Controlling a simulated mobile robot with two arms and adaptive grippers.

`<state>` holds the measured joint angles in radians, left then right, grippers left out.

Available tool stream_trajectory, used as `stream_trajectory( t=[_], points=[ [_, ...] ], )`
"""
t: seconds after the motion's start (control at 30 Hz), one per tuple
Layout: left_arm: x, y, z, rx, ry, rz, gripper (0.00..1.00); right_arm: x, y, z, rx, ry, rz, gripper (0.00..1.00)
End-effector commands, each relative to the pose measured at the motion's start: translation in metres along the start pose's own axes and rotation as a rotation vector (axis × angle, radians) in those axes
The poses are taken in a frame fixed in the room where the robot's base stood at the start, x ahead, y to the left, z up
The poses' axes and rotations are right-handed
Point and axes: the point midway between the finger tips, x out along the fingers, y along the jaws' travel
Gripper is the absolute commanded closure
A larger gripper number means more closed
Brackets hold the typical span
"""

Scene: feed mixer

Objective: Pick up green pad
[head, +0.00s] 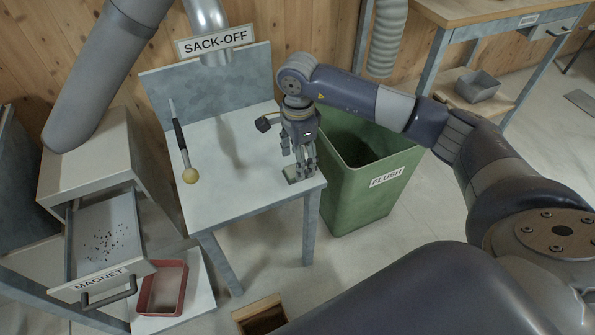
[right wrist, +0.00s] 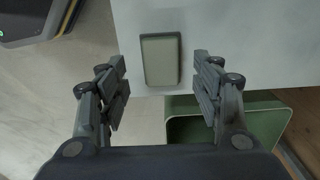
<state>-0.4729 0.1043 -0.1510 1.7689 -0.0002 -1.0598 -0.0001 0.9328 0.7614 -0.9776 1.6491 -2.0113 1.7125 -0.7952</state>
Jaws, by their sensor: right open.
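The green pad (head: 290,174) lies flat near the front right corner of the sack-off table (head: 240,179). In the right wrist view the pad (right wrist: 160,59) is a small rounded rectangle on the pale tabletop, close to its edge. My right gripper (head: 304,172) points down just above and beside the pad, partly covering it in the head view. In the right wrist view its fingers (right wrist: 160,85) are spread apart, one to each side of the pad, with nothing between them. My left gripper is not in view.
A green flush bin (head: 345,205) stands right beside the table. The magnet drawer (head: 118,268) is open at left, above a red tray (head: 163,289). A workbench stands back right.

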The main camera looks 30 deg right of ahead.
Motion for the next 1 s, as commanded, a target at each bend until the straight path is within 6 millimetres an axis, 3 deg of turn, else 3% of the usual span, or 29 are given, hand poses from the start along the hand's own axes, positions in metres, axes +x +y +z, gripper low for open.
stream_trajectory(
  t=[0.17,0.4,0.43,0.6,0.63,1.0],
  points=[
    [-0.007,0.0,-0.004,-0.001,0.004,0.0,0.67,0.029,-0.001,0.001,0.001,0.001,0.004,0.4],
    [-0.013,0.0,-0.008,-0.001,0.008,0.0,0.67,0.032,-0.002,0.001,0.0,0.0,0.0,0.4],
    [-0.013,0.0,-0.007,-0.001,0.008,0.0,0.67,0.032,-0.002,0.001,0.0,0.0,0.001,0.42],
    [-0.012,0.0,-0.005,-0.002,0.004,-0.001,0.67,0.032,-0.002,0.001,0.0,0.0,0.001,0.81],
    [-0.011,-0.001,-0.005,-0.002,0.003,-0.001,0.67,0.032,-0.002,0.001,0.0,0.0,0.001,0.84],
    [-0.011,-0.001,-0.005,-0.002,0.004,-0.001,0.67,0.03,-0.002,0.001,0.001,0.001,0.001,0.84]
  ],
)
